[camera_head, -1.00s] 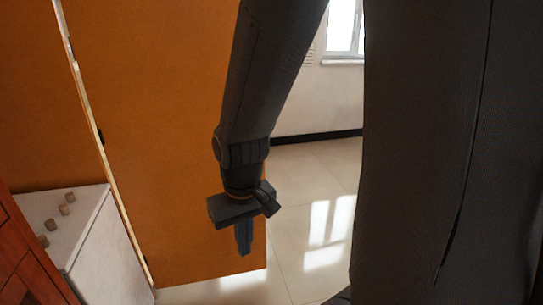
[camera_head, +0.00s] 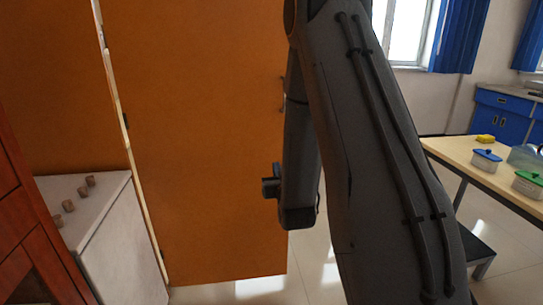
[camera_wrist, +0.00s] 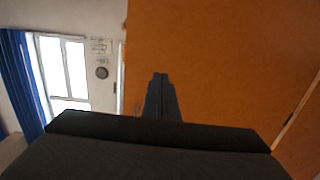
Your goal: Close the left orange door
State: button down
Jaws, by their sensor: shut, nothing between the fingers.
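The orange door (camera_head: 205,130) stands open in the head view. Its hinge side is the pale edge at left, and its free edge is at right, partly behind my arm. A small handle (camera_head: 282,95) shows near that free edge. In the wrist view the door (camera_wrist: 220,60) fills the right part, with its free edge left of centre. My gripper (camera_wrist: 161,80) is shut and empty, its fingers seen against the door's face. I cannot tell whether they touch it.
A white cabinet (camera_head: 120,240) with several small brown knobs (camera_head: 70,205) stands at the left, beside red-brown wooden furniture (camera_head: 25,240). At right is a table (camera_head: 470,165) with lidded containers (camera_head: 486,158). Tiled floor (camera_head: 310,270) shows between door and table.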

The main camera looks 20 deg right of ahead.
jog(key=p, duration=0.1)
send_near(271, 146)
jog(key=shift+t, duration=0.3)
jog(key=x, duration=0.6)
jog(key=shift+w+f, duration=0.2)
jog(key=shift+f, duration=0.15)
